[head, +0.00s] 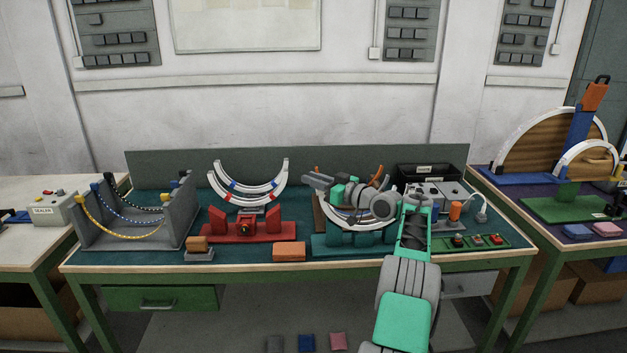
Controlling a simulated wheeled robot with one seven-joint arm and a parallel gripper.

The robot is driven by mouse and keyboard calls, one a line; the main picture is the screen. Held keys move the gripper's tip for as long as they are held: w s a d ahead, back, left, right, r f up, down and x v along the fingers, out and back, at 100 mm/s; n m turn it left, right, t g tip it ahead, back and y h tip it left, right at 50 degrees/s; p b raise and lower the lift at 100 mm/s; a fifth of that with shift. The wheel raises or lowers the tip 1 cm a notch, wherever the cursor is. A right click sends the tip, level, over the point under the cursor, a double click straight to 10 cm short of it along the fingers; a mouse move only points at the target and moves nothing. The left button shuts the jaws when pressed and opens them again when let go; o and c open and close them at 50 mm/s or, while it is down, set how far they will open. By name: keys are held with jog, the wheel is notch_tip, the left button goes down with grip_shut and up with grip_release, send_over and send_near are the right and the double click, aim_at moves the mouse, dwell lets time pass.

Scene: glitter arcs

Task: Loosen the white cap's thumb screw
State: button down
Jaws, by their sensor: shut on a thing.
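My gripper (320,182) is at the end of my arm, over the teal stand (345,243) right of the bench's middle. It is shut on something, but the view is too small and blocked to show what. A white arc (350,218) lies in the teal stand, largely behind my wrist. I cannot make out a white cap or its thumb screw; my gripper and wrist cover much of that spot. An orange part (377,174) shows just behind my wrist.
A red stand (247,230) with two white arcs (247,197) is to the left. An orange block (289,251) lies at the front edge. A grey rack with cords (180,215) stands far left. A black bin (455,178), grey boxes and a green button panel (478,242) are at right.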

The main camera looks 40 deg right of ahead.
jog(key=c, duration=1.3)
grip_release()
jog(key=shift+f, duration=0.1)
jog(key=b+v, duration=0.1)
jog(key=v, duration=0.6)
jog(key=shift+s+d, duration=0.15)
jog(key=shift+s, duration=0.2)
